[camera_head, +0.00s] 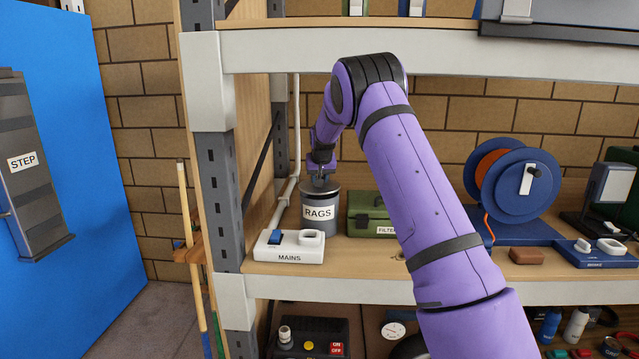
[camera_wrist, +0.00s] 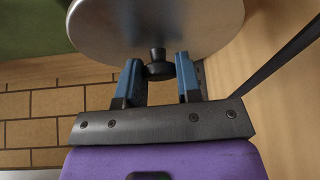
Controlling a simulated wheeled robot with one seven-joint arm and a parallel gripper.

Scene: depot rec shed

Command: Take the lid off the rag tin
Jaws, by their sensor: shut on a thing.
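My gripper (camera_head: 320,172) is above the tin. In the wrist view my gripper (camera_wrist: 158,72) has its two blue fingers on either side of the knob, shut on it. I cannot tell whether the lid is clear of the rim.
A white MAINS switch box (camera_head: 288,247) sits in front of the tin. A green FILTER case (camera_head: 370,213) stands close on its right. The shelf post (camera_head: 222,190) is at the left, and the upper shelf (camera_head: 440,50) is overhead. A blue cable reel (camera_head: 510,180) stands farther right.

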